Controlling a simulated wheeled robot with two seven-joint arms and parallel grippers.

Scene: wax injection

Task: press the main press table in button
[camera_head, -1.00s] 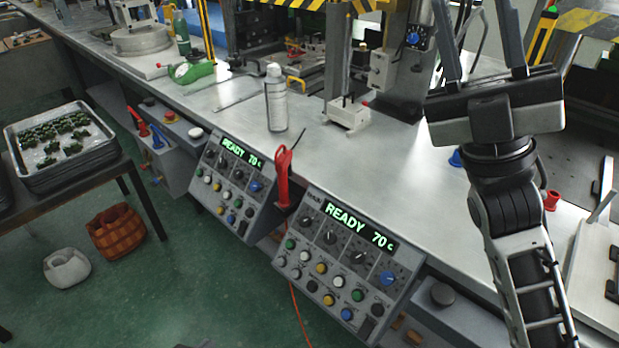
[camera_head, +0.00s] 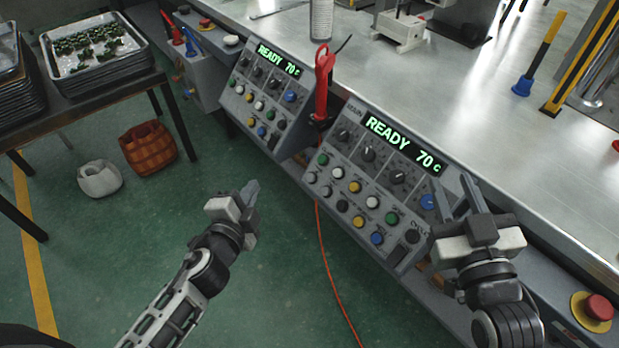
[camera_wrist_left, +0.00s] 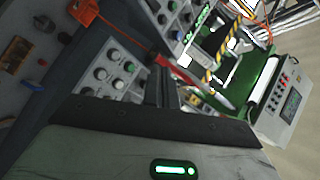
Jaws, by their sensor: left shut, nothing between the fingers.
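The nearer control panel (camera_head: 372,185) is labelled MAIN and its green display reads READY 70 c. It carries black knobs and rows of green, white, yellow, blue and black buttons (camera_head: 357,187); most labels are too small to read, so I cannot tell which is table in. My left gripper (camera_head: 252,190) is shut and empty, over the floor to the left of this panel and apart from it. It also shows in the left wrist view (camera_wrist_left: 161,85). My right gripper (camera_head: 455,190) is open in front of the panel's right end, hiding part of it.
A second panel (camera_head: 262,95) reading READY 70 c stands to the left, with a red-handled tool (camera_head: 322,85) between the panels. A red emergency button (camera_head: 598,307) is at lower right. Baskets (camera_head: 148,148) stand on the floor. An orange cable (camera_head: 325,255) hangs below.

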